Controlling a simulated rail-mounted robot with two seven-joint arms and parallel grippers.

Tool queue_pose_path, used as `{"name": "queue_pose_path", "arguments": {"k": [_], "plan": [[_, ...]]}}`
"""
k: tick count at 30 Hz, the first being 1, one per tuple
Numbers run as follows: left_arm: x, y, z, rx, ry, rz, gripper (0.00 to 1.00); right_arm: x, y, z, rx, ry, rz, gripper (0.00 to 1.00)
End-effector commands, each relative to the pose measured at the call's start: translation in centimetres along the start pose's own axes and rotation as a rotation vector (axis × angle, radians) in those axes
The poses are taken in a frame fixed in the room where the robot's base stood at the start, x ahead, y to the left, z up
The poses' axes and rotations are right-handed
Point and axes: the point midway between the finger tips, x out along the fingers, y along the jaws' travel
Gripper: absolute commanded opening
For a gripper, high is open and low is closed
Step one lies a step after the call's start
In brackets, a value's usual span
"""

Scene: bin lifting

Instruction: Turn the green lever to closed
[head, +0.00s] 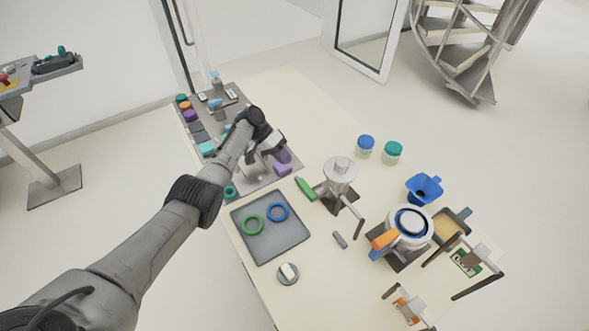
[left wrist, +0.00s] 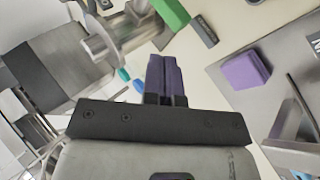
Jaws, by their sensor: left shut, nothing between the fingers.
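The green lever (head: 306,189) sticks out from the left side of a silver metal cylinder device (head: 340,172) on the table. In the left wrist view the green lever (left wrist: 171,11) shows at the top edge, beside the round metal body (left wrist: 112,40); only part of it is in the picture. My left gripper (head: 284,156) is left of the device, above the edge of the grey tool tray, apart from the lever. Its purple fingers (left wrist: 163,75) are shut together with nothing between them. My right gripper is not in view.
A purple block (head: 282,170) lies on the grey tray, near my left gripper. A dark tray (head: 270,246) holds a green ring (head: 253,232) and a blue ring (head: 277,219). A white pot (head: 402,233) with an orange handle stands to the right.

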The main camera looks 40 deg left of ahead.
Motion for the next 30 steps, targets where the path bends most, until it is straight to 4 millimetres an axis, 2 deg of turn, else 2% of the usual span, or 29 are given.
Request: {"name": "queue_pose_path", "arguments": {"k": [3,10,30], "plan": [[-1.4,-0.6,-0.1,0.001,0.001,0.001,0.0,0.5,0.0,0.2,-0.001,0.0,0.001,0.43],[-2.9,-0.9,-0.2,0.002,0.0,0.002,0.0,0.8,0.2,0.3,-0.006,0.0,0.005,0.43],[-3.0,-1.0,-0.2,0.001,0.0,0.002,0.0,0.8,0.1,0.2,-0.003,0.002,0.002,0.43]]}}
